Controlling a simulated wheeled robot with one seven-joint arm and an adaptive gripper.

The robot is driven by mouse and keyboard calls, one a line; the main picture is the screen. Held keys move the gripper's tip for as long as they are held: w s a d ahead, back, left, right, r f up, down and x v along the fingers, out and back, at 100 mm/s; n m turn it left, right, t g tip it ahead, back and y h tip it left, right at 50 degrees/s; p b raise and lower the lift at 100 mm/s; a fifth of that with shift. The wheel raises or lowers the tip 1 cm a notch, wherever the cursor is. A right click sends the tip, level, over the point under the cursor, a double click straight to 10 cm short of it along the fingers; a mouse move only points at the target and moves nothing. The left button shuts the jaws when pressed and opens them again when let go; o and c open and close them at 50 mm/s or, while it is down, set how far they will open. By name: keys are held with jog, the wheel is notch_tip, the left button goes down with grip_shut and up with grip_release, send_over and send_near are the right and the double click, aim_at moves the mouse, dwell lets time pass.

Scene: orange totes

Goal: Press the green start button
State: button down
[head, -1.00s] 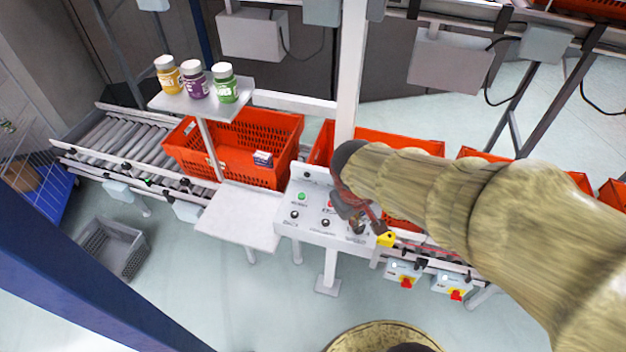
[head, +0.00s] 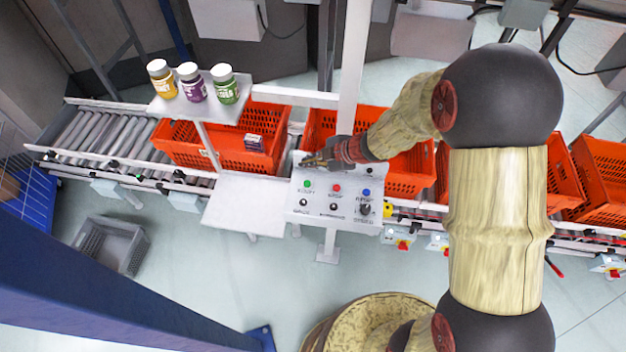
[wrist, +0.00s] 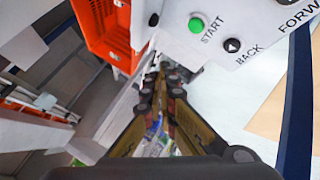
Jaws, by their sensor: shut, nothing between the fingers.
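The green start button (head: 307,184) is at the upper left of the white control panel (head: 318,209). In the wrist view, the green button (wrist: 196,25) shows plainly beside the word START, right of and above my fingertips. My gripper (head: 305,161) is shut and empty. In the head view it appears over the panel's back edge, just behind the green button and apart from it. In the wrist view, the closed fingers of my gripper (wrist: 163,72) point past the panel's side, not at the button.
A red button (head: 337,188), a blue button (head: 367,192), black buttons and a knob (head: 364,209) share the panel. A white post (head: 353,75) rises behind it. Orange totes (head: 225,150) line the conveyor. A shelf with three jars (head: 194,86) stands left.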

jog(key=shift+s+a+r+y, duration=0.2)
jog(key=shift+a+r+y, duration=0.15)
jog(key=shift+a, duration=0.2)
jog(key=shift+f, duration=0.15)
jog(key=b, duration=0.8)
send_over(307, 185)
notch_tip(307, 185, down, 7)
jog(key=shift+a, duration=0.1)
jog(key=shift+f+b, duration=0.4)
jog(key=shift+f, duration=0.4)
jog(key=shift+f, duration=0.15)
jog(key=shift+f, duration=0.2)
jog(key=shift+f, duration=0.5)
dwell(0.9)
jog(key=shift+r, duration=0.15)
jog(key=shift+r+p, duration=0.75)
jog(key=shift+p, duration=0.15)
